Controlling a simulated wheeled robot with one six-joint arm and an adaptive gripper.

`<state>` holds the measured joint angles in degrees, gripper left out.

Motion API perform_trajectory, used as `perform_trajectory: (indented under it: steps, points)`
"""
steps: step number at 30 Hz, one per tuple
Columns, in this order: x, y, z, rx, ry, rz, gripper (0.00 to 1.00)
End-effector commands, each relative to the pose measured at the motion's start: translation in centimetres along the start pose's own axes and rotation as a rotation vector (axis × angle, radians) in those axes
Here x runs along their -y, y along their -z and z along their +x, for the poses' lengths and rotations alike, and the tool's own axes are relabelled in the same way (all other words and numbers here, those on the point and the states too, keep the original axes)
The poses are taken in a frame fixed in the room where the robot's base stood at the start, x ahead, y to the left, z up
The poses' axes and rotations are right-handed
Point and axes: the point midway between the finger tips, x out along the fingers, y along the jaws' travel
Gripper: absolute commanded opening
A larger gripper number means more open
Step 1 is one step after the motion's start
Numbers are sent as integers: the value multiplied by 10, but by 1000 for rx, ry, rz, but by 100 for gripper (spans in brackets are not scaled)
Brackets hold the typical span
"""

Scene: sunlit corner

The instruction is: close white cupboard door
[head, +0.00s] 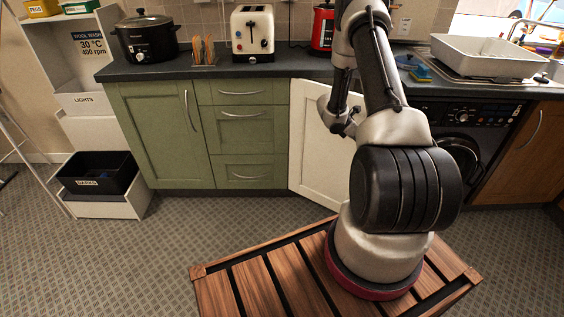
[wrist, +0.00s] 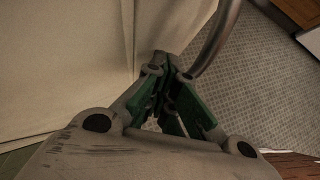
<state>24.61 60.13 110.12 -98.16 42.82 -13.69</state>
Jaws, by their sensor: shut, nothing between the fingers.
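The white cupboard door (head: 312,145) stands ajar in the head view. Its left edge meets the green units, and its lower edge slants out toward me on the right. My arm hides its right part. In the wrist view, the pale door panel (wrist: 75,55) fills the left side. A curved metal handle (wrist: 217,40) shows at upper centre. My gripper (wrist: 166,68) is shut and empty, its green-sided fingers pointing between the panel and the handle's lower end. Whether the fingertips touch either cannot be told.
Green cupboards and drawers (head: 243,130) adjoin on the left. A black washing machine (head: 460,150) and a brown wooden cupboard (head: 525,145) stand on the right. The worktop (head: 275,66) runs above. The patterned floor (head: 175,235) before the green units is clear.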

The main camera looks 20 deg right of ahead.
Motion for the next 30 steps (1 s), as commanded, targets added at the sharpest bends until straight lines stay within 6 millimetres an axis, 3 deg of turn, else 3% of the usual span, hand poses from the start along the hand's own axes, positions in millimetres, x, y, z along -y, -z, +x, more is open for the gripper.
perform_trajectory:
  steps: [6,12,21,30]
  points:
    - [-45,-46,46,2,-135,-133,0]
    - [-93,-73,74,2,-256,-255,0]
    - [-149,-96,98,0,-381,-380,0]
    - [-174,-103,104,0,-432,-432,0]
